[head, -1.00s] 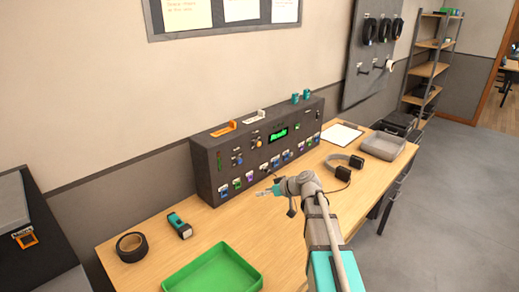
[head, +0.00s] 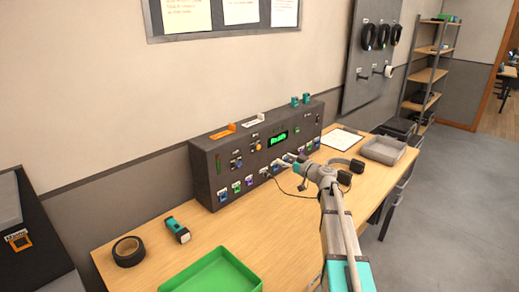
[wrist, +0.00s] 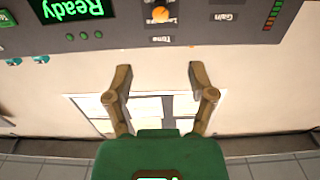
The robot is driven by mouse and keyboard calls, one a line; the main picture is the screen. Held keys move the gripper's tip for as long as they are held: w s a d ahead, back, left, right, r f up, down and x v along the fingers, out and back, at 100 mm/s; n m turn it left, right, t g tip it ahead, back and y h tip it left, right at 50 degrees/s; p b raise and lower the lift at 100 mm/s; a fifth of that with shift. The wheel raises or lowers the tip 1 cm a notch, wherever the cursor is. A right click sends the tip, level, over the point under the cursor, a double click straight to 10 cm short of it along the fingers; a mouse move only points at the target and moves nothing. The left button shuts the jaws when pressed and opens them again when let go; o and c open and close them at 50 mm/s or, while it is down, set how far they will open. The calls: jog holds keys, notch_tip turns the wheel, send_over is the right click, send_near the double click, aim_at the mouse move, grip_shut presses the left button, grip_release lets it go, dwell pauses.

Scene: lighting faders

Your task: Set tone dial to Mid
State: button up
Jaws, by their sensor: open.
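The grey control panel (head: 228,160) stands at the back of the table against the wall. Its orange-capped dial (head: 257,146) is left of the green display; it also shows in the upside-down wrist view (wrist: 160,14), beside the word "Tone". Small setting words sit around the dial, but I cannot tell which one it points to. My gripper (head: 282,161) is in front of the panel, below and right of the dial in the head view. In the wrist view my gripper (wrist: 160,75) is open and empty, with its fingers apart and clear of the dial.
The display (head: 278,138) reads "Ready". A green tray (head: 212,268), black tape roll (head: 129,251), headphones (head: 345,165) and grey tray (head: 384,150) are on the table. Bare tabletop lies in front of the panel's left half.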

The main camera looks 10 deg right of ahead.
aim_at(259, 147)
jog(key=x, duration=1.4)
jog(key=shift+f, duration=0.1)
jog(key=shift+s, duration=0.1)
grip_shut()
